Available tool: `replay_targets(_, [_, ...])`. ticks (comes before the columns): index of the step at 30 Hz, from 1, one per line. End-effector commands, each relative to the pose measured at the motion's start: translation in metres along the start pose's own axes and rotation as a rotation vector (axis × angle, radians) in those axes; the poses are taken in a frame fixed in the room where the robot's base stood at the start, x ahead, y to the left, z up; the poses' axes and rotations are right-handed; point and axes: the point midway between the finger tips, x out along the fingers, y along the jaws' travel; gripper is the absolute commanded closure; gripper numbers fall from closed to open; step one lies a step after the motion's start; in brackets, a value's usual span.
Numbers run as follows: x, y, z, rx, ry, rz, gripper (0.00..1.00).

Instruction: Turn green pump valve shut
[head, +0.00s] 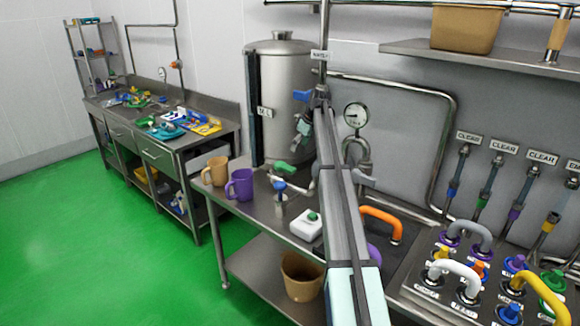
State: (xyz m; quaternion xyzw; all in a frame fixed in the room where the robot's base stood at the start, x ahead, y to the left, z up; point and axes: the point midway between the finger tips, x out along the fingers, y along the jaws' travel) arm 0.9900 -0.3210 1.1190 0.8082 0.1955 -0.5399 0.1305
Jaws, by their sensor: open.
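A green valve handle (285,167) sits low in front of the steel tank (285,95), near the back of the steel bench. It lies roughly level and slightly tilted in the picture. My arm reaches up from the bottom of the head view, and my gripper (301,151) hangs in front of the tank's right side. It is above and a little right of the green handle, apart from it in the picture. Its jaws are open and look empty; the fingertips are small and dark, and their depth relative to the handle is hard to tell.
A blue-topped valve (280,188) and a white box with a green button (308,226) stand close below. A purple mug (239,185) and a tan mug (215,171) are to the left. A blue handle (302,96) is above. A pressure gauge (355,115) is to the right.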

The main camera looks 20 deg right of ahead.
Motion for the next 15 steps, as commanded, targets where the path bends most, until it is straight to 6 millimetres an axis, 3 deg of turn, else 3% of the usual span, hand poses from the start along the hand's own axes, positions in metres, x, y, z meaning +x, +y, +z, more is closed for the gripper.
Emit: replay_targets(15, [0.099,0.000,-0.001,0.000,-0.002,-0.002,0.35])
